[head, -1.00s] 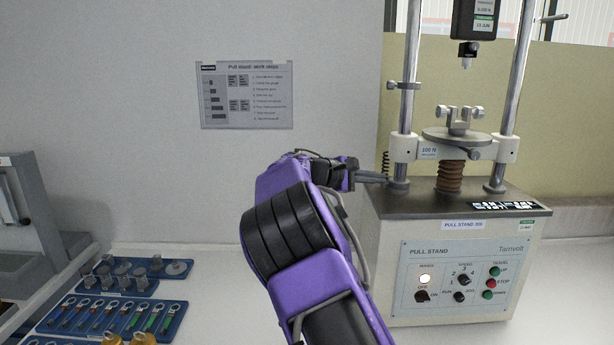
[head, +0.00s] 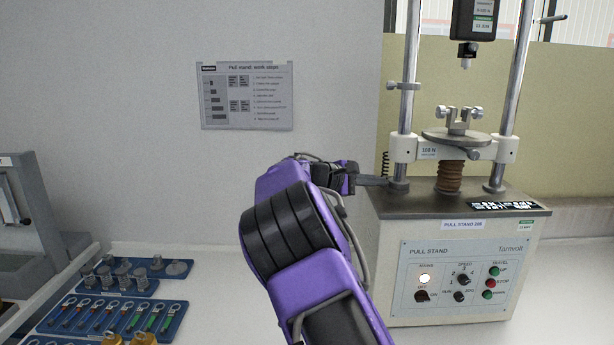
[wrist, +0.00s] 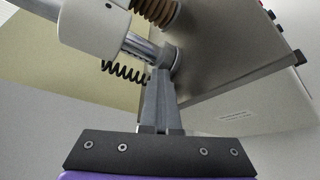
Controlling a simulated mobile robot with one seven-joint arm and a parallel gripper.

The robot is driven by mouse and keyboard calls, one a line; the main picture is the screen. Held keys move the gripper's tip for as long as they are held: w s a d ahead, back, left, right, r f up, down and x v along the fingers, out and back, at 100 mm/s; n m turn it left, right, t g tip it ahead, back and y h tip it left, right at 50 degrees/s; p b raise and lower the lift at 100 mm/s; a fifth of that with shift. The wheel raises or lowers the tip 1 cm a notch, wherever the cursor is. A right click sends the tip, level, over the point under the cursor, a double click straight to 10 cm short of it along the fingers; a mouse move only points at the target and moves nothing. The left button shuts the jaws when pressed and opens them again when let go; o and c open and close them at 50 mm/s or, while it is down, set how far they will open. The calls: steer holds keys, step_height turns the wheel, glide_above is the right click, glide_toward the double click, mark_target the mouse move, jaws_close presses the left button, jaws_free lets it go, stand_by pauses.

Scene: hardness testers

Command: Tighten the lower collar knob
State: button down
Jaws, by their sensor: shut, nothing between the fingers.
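The pull stand's left column carries a small collar (head: 405,86) with a silver knob (head: 391,86) on its left side. Another knob (head: 554,18) shows higher up at the right column. I cannot tell for certain which one is the lower collar knob. My gripper (head: 386,181) is shut and empty, well below the left column's knob. Its tips are beside the foot (head: 398,187) of the left column, and I cannot tell whether they touch it. In the wrist view the shut fingers (wrist: 160,76) point at the column foot (wrist: 171,58).
The white crosshead (head: 430,150), with a round plate (head: 456,136) on it, spans both columns above my gripper. A black coil spring (wrist: 124,71) hangs beside the left column. The control box (head: 460,270) stands below. Blue trays (head: 120,318) lie at left.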

steer(key=shift+a+f, duration=0.1)
steer(key=shift+f, duration=0.4)
steer(key=shift+s+r, duration=0.1)
steer(key=shift+s, duration=0.2)
steer(key=shift+a+r, duration=0.1)
steer(key=shift+a, duration=0.05)
steer(key=shift+a+p, duration=1)
steer(key=shift+a, duration=1.75)
